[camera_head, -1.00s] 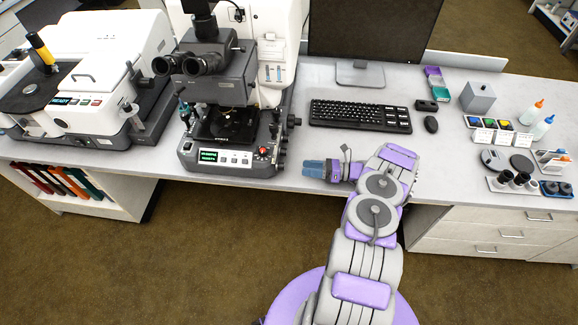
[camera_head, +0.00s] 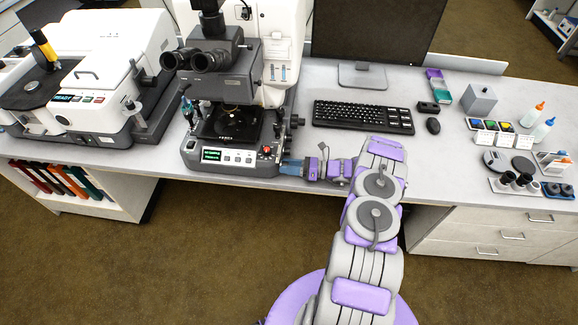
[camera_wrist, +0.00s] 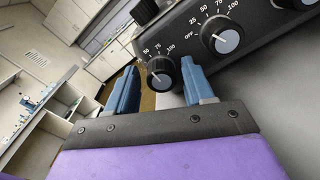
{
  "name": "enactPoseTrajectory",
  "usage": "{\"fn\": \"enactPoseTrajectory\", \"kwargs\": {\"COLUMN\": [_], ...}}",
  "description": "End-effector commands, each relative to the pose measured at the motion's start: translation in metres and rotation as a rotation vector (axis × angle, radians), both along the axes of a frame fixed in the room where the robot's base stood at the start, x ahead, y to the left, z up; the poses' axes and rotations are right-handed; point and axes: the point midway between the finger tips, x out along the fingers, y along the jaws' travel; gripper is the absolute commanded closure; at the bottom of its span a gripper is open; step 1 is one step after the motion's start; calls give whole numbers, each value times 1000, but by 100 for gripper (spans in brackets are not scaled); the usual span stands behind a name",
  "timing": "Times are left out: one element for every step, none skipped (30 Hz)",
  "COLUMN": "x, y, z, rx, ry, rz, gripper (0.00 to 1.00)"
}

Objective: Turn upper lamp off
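The microscope (camera_head: 235,75) stands on the bench left of my arm, with a small green display (camera_head: 212,155) on its base. My gripper (camera_head: 290,167) is at the right side of that base. In the wrist view, my gripper (camera_wrist: 160,68) is open, its two blue fingers on either side of a black knob (camera_wrist: 160,73) with a grey face. I cannot tell if they touch it. A second knob (camera_wrist: 222,36) sits beside it on the dark panel, with a scale from OFF to 100. No label shows which knob is the upper lamp's.
Another dark knob (camera_wrist: 145,11) shows at the top of the wrist view. A keyboard (camera_head: 362,116) and mouse (camera_head: 433,126) lie right of the microscope. A white instrument (camera_head: 95,75) stands to its left. The bench front edge runs below my gripper.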

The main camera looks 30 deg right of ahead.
Motion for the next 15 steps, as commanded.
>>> {"fn": "enactPoseTrajectory", "kwargs": {"x": [0,0,0,0,0,0,0,0,0,0,0,0,0,0,0], "y": [0,-1,-1,-2,-2,-2,-2,-2,-2,-2,-3,-3,-3,-3,-3], "z": [0,0,-1,-1,-1,-1,-1,-1,-1,-1,-1,-1,-1,-1,-1], "rx": [2,3,4,4,4,4,4,4,4,4,3,3,2,2,2], "ry": [0,-1,-1,-1,-1,-1,-1,-1,0,0,-1,-1,0,0,0], "rz": [4,4,4,4,4,4,4,4,3,2,2,1,0,0,-1], "gripper": [56,59,63,66,69,73,75,78,82,85,88,92,95,97,98]}}
